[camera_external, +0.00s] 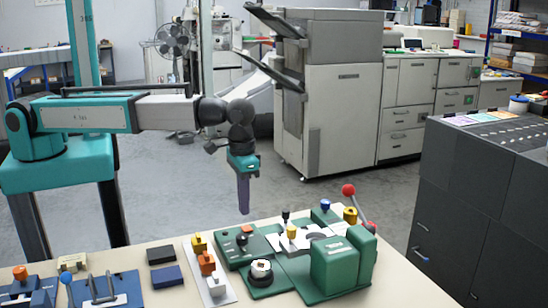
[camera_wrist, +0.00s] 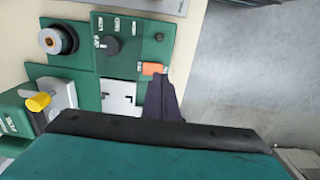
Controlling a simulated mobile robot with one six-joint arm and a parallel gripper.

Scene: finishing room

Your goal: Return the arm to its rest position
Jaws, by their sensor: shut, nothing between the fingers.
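My gripper (camera_external: 244,210) hangs from the end of my teal and white arm and points straight down. Its dark purple fingers are shut with nothing between them. In the external view it hangs near the far edge of the table (camera_external: 185,240), behind the green control panel; its exact height is hard to tell. In the wrist view the dark fingers (camera_wrist: 163,100) show beside the orange switch (camera_wrist: 154,68) of that panel, and I cannot tell whether they touch it. The arm reaches out level from its teal column, with the wrist bent down.
The table holds a green machine (camera_external: 334,268) with a red-ball lever (camera_external: 348,190), a green panel (camera_external: 236,247) with a black knob (camera_wrist: 112,46), and a strip of coloured knobs (camera_external: 207,264). A dark cabinet (camera_external: 475,200) stands at right. Open floor lies behind the table.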

